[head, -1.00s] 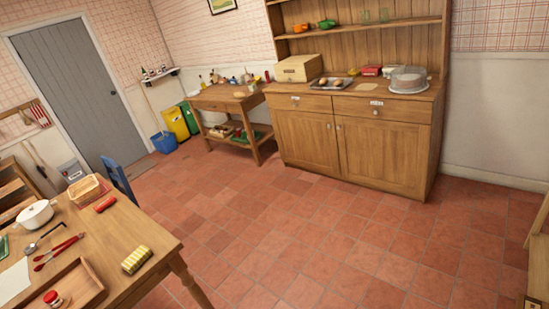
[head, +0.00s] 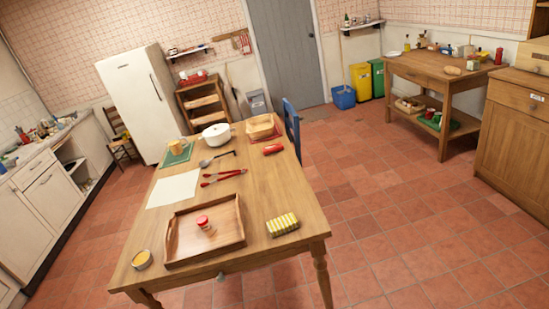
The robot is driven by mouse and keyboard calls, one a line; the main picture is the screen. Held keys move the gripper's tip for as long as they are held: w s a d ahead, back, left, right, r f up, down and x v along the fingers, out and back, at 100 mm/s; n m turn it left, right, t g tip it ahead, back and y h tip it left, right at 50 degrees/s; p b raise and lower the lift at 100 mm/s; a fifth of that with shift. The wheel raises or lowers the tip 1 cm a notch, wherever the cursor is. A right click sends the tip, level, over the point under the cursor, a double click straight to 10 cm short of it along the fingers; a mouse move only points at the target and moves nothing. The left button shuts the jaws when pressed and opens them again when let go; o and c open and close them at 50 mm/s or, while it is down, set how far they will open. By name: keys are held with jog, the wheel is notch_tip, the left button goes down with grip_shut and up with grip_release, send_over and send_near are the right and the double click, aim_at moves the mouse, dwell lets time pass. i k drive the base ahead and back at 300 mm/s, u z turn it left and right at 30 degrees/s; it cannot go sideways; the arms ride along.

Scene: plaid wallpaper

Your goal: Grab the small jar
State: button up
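A small jar (head: 203,223) with a red lid and a pale label stands upright in a wooden tray (head: 172,262). The tray lies on the near part of the wooden table (head: 262,192). My gripper is not in view, so its state and its distance from the jar do not show.
A yellow striped packet (head: 283,224) lies right of the tray, and a round yellow-topped tin (head: 142,259) lies left of it. Open tiled floor (head: 400,220) lies right of the table.

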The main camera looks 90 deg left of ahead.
aim_at(202, 221)
jog(key=u, duration=1)
jog(key=i, duration=0.1)
jog(key=u, duration=1.85)
jog(key=k, duration=0.85)
jog(key=u, duration=0.15)
jog(key=i, duration=0.85)
jog(key=z, duration=0.1)
